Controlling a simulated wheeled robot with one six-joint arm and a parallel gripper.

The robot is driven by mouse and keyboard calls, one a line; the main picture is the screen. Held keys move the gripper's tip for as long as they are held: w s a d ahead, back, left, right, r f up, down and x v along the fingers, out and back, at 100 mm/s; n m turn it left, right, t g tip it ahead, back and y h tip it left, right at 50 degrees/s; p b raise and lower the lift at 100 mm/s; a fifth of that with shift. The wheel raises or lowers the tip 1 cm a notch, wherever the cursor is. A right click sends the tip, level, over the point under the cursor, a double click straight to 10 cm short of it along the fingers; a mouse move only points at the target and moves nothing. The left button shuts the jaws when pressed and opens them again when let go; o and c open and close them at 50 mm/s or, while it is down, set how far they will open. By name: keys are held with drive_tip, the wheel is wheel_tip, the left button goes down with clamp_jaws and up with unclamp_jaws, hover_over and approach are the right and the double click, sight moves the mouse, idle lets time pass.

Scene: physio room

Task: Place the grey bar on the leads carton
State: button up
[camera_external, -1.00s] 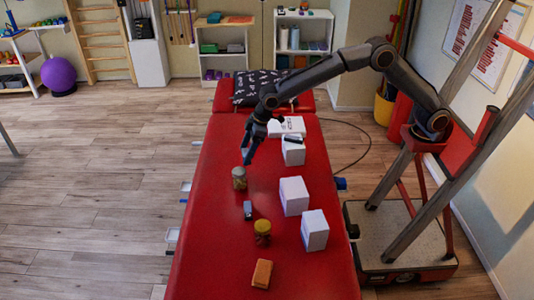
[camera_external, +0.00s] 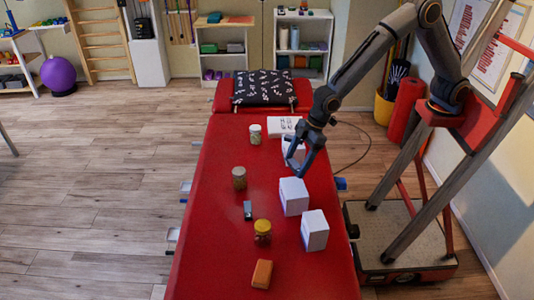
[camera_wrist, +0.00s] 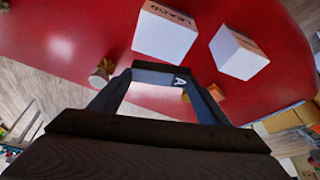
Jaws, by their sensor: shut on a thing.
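The bar is mostly hidden by the fingers in the outside view. The leads carton (camera_wrist: 165,36) is a white box with "LEADS" lettering in the wrist view, apart from my gripper. Two white cartons, a middle one (camera_external: 293,197) and a near one (camera_external: 314,232), stand on the bench's right side; I cannot tell which is the leads carton.
The red bench (camera_external: 210,235) also holds a far jar (camera_external: 255,135), a middle jar (camera_external: 239,178), a yellow-lidded jar (camera_external: 262,233), a small grey-blue item (camera_external: 248,210) and an orange block (camera_external: 262,274). A white printed box (camera_external: 282,126) lies behind the far carton.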

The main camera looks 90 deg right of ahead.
sight(291, 188)
wheel_tip(291, 188, down, 9)
drive_tip(key=shift+r+p, duration=0.1)
drive_tip(key=shift+p, duration=1)
drive_tip(key=shift+f, duration=0.2)
drive_tip(key=o, duration=1)
drive_tip(key=shift+o, duration=0.2)
drive_tip(key=shift+r, duration=0.35)
drive_tip(key=b+v, duration=0.3)
drive_tip(key=v, duration=0.9)
drive_tip(key=s+d+m+g+h, duration=0.1)
drive_tip(key=s+d+m, duration=0.1)
drive_tip(key=s+d, duration=0.9)
drive_tip(key=s+d+f+m+g, duration=0.1)
drive_tip(key=s+d+m+g, duration=0.1)
drive_tip(key=s+d, duration=0.9)
drive_tip(key=s, duration=0.5)
drive_tip(key=shift+d+f+m+h, duration=0.2)
drive_tip(key=shift+d+m+h, duration=0.1)
drive_tip(key=shift+d+h, duration=0.1)
